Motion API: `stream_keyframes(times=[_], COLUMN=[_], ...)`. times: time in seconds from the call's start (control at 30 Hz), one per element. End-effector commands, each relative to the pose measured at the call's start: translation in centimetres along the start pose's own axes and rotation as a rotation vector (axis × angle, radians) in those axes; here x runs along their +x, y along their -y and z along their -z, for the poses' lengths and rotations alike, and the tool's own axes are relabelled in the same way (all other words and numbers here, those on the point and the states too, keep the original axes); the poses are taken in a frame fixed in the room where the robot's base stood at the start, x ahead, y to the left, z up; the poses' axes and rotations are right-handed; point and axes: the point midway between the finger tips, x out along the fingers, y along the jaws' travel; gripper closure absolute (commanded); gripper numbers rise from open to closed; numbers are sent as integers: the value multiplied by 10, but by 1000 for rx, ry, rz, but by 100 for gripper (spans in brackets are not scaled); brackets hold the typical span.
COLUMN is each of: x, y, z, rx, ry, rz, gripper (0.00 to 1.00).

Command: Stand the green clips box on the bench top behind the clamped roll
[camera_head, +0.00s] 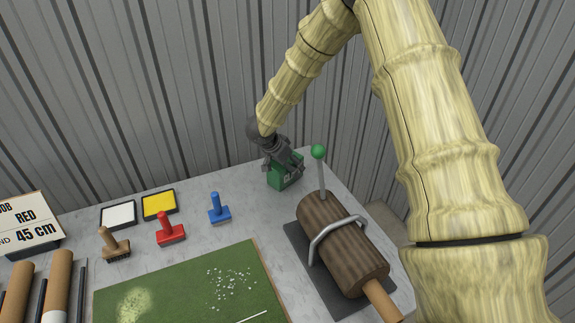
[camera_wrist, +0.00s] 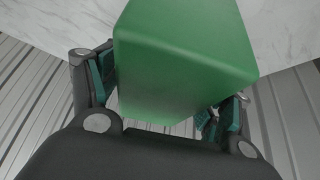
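The green clips box (camera_head: 287,181) is at the back edge of the bench top, behind and left of the clamped roll (camera_head: 338,245). It looks upright; I cannot tell whether its base touches the bench. My gripper (camera_head: 283,162) is at the box from above and behind, shut on it. In the wrist view the green box (camera_wrist: 185,60) fills the space between the fingers of my gripper (camera_wrist: 165,95), with a dark teal pad at each side. The brown roll lies under a grey metal clamp (camera_head: 335,232) on a dark mat.
A green-knobbed lever (camera_head: 319,153) stands close right of the box. A blue stamp (camera_head: 218,208), red stamp (camera_head: 170,230), brown stamp (camera_head: 113,244), yellow pad (camera_head: 158,204) and white pad (camera_head: 118,215) are to the left. The turf sheet (camera_head: 190,295) lies in front. A corrugated wall rises behind.

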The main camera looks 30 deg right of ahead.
Motion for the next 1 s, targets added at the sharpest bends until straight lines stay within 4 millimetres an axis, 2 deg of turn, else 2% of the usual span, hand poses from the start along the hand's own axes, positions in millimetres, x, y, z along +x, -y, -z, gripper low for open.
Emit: stream_keyframes(times=[0.33,0.47,1.0], x=[-2,-11,-100], y=[0,0,0], z=[0,0,0], rx=[0,1,1], ry=[0,0,1], rz=[1,1,1], gripper=[18,18,18])
